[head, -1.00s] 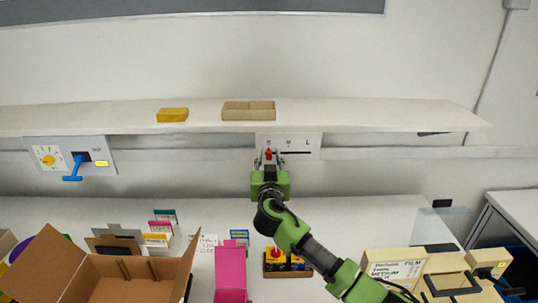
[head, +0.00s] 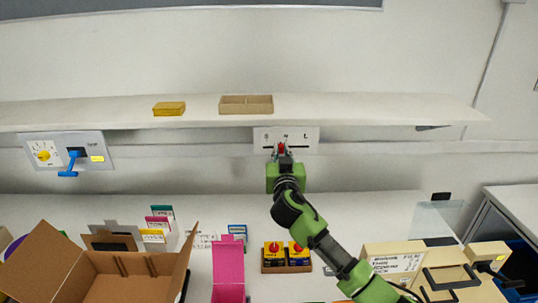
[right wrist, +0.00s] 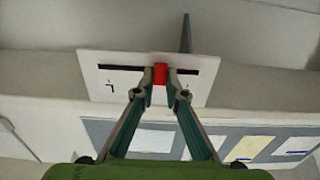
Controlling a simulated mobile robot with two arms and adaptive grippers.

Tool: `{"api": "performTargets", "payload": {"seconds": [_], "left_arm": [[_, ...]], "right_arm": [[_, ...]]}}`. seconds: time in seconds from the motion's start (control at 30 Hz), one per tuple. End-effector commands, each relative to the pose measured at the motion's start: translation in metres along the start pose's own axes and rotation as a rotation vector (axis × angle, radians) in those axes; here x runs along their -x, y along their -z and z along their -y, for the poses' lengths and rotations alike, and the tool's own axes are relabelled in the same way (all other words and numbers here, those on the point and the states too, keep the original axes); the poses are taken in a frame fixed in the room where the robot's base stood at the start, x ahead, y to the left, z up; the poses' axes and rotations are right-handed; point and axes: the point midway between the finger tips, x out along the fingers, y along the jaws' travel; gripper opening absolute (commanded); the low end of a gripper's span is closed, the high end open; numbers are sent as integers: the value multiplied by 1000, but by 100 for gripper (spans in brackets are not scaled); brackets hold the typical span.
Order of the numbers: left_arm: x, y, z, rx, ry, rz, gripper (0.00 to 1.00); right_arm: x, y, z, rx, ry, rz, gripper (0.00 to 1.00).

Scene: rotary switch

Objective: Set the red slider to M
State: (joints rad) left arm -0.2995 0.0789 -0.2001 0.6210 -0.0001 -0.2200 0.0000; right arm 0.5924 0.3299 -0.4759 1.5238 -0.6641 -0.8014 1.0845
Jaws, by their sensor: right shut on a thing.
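The red slider (head: 281,148) sits in the dark slot of a white plate (head: 312,133) under the shelf. The plate carries small letters: one at the left, M near the middle, L at the right. The slider is near the middle, close to M and perhaps slightly left of it. My right gripper (head: 281,154) is on the slider. In the right wrist view, the fingers of this gripper (right wrist: 160,84) are shut on both sides of the red slider (right wrist: 160,73), which stands near mid-slot. My left gripper is out of view.
The shelf (head: 360,108) above holds a yellow box (head: 169,108) and a beige tray (head: 246,111). A blue-handled switch panel (head: 110,141) is at left. Below are a cardboard box (head: 50,262), a pink box (head: 228,270) and beige cases (head: 400,258).

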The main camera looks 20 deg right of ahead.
Motion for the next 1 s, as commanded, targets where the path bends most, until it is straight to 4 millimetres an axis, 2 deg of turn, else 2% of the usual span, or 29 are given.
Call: {"api": "performTargets", "payload": {"seconds": [0.13, 0.43, 0.47, 0.5, 0.53, 0.87, 1.0], "left_arm": [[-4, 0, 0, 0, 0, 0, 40], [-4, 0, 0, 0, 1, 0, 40], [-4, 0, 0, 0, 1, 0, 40], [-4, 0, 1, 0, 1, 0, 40], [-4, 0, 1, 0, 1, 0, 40], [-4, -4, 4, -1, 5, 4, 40], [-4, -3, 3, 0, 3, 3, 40]], "right_arm": [[0, -2, -15, 1, -1, 1, 0], [0, 0, -16, 2, 0, 0, 0], [0, 0, -16, 2, 0, 0, 17], [0, 0, -16, 2, 0, 0, 27], [0, 0, -16, 2, 0, 0, 29], [1, 0, -16, 1, 0, -1, 29], [9, -1, -15, 0, 0, 1, 29]]}}
